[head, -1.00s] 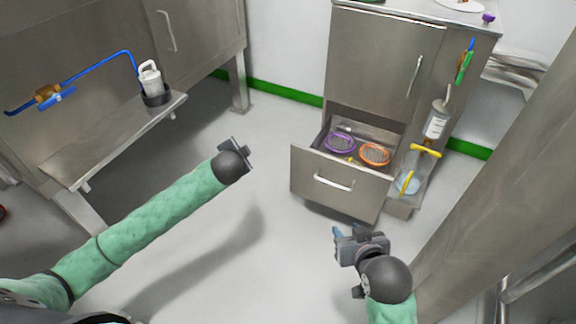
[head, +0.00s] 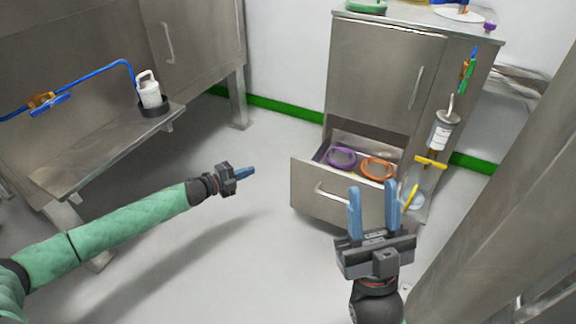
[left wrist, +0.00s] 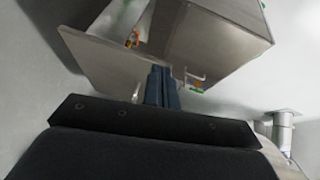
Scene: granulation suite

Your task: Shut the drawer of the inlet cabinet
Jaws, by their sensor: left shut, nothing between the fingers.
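The inlet cabinet (head: 375,80) is a steel unit at the right of the head view. Its low drawer (head: 306,185) stands open toward me, holding a purple ring (head: 341,158) and an orange ring (head: 378,169). A pale bar handle (head: 330,196) is on the drawer front, partly behind my right gripper. My left gripper (head: 246,173) is shut and empty, left of the drawer and apart from it. My right gripper (head: 373,208) is open and empty, appearing in front of the drawer's right part.
A steel bench (head: 105,145) with a white bottle (head: 149,92) and a blue pipe (head: 85,80) stands at left. A yellow-handled valve (head: 431,162) is on the cabinet's right side. A steel post (head: 500,190) rises at far right.

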